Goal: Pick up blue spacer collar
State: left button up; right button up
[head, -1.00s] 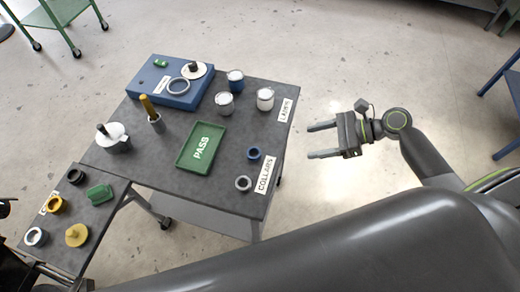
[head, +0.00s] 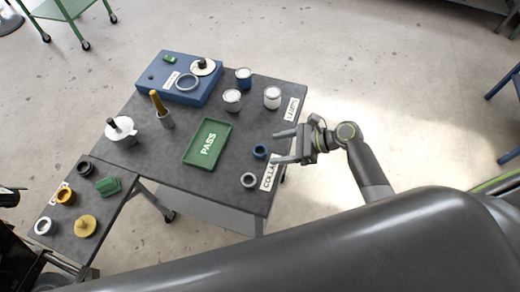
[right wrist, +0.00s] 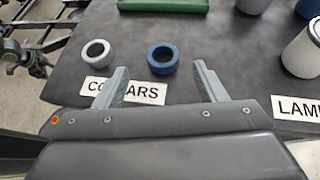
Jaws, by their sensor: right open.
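The blue spacer collar (head: 259,152) is a short ring lying flat near the right edge of the dark table, above the COLLARS label. It also shows in the right wrist view (right wrist: 162,58), beyond and between my fingertips. My right gripper (head: 279,147) is open and empty at the table's right edge, its fingers pointing left at the collar. In the right wrist view the open fingers (right wrist: 160,75) stand apart and do not touch the collar. A grey collar (head: 249,180) lies next to the blue one, nearer to me.
A green PASS tray (head: 190,155) lies left of the collars. Blue and white jars (head: 272,97) stand behind them. A blue box (head: 205,98) is at the back left. A COLLARS label (right wrist: 138,91) lies at the table edge. The side table (head: 62,225) holds several small parts.

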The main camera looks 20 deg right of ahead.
aim_at(263, 151)
jog(key=x, duration=0.4)
jog(key=shift+w+a+f+p, duration=0.2)
jog(key=shift+f+p, duration=0.05)
jog(key=shift+p, duration=0.05)
jog(key=c, duration=1.1)
